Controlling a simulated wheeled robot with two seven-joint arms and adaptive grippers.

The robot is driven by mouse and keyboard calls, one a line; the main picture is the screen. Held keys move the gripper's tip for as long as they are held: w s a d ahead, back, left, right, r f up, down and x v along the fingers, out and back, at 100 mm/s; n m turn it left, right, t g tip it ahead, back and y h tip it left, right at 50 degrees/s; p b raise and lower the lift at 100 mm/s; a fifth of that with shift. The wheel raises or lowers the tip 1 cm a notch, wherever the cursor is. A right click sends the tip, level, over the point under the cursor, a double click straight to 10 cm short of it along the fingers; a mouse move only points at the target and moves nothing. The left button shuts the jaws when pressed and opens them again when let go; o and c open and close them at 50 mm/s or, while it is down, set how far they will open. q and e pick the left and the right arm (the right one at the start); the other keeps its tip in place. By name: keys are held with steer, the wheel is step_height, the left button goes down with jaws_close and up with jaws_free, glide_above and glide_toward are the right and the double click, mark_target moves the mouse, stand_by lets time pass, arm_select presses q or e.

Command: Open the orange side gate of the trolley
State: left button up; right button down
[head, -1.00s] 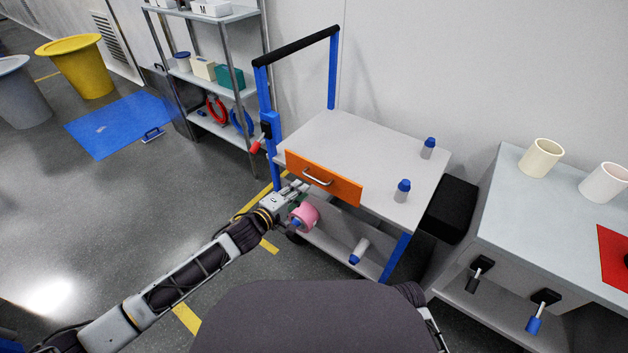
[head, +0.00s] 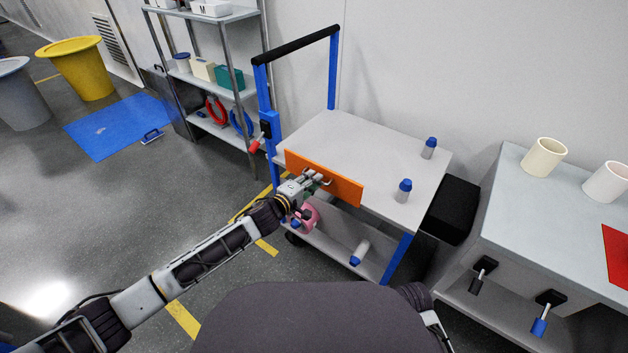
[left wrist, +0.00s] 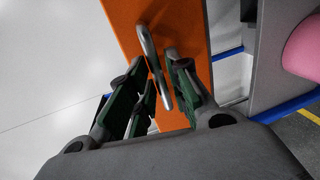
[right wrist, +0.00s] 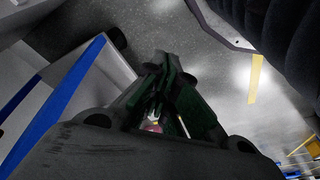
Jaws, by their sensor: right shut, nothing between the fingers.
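The orange side gate (head: 345,190) stands upright along the near side of the trolley top (head: 350,142). It also fills the middle of the left wrist view (left wrist: 188,28). Its metal bar handle (left wrist: 154,62) runs between the fingers of my left gripper (left wrist: 158,78). That gripper is open around the handle; I cannot tell whether a finger touches it. In the head view my left gripper (head: 312,178) partly covers the handle. My right gripper (right wrist: 165,85) is shut and empty in the right wrist view, beside the trolley's blue-edged frame.
A pink roll (head: 310,214) and a lying bottle (head: 359,253) are on the lower shelf. A red-gripped lever (head: 255,146) is on the trolley post. A grey bench (head: 500,215) stands at right.

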arm_select(q)
steer(key=shift+w+d+f, duration=0.1)
steer(key=shift+w+d, duration=0.3)
steer(key=shift+w, duration=0.15)
jaws_close()
